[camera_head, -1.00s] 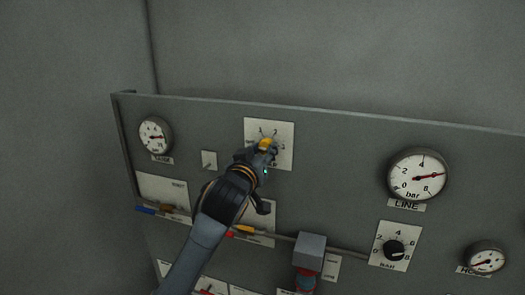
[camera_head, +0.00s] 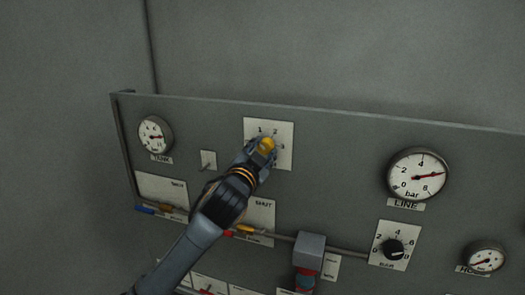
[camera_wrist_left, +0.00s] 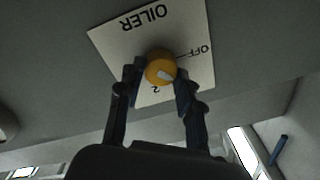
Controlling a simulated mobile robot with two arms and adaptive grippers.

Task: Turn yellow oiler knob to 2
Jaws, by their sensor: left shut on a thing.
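The yellow oiler knob (camera_head: 268,144) sits on a white numbered plate (camera_head: 284,130) on the upper part of the grey panel. My left gripper (camera_head: 261,150) is at the knob, its arm reaching up from the lower left. In the left wrist view, the two dark fingers (camera_wrist_left: 160,80) stand on either side of the yellow knob (camera_wrist_left: 160,66), shut on it. The plate (camera_wrist_left: 112,42) shows upside down there, with OILER, OFF and a 2 readable. A pale mark on the knob points toward the lower right in that view. My right gripper is not in view.
The tank gauge (camera_head: 155,134) is to the left and the line gauge (camera_head: 418,174) to the right. A black bar knob (camera_head: 392,250) and a grey block on a pipe (camera_head: 310,245) are lower right. Small valve handles (camera_head: 145,209) are below left.

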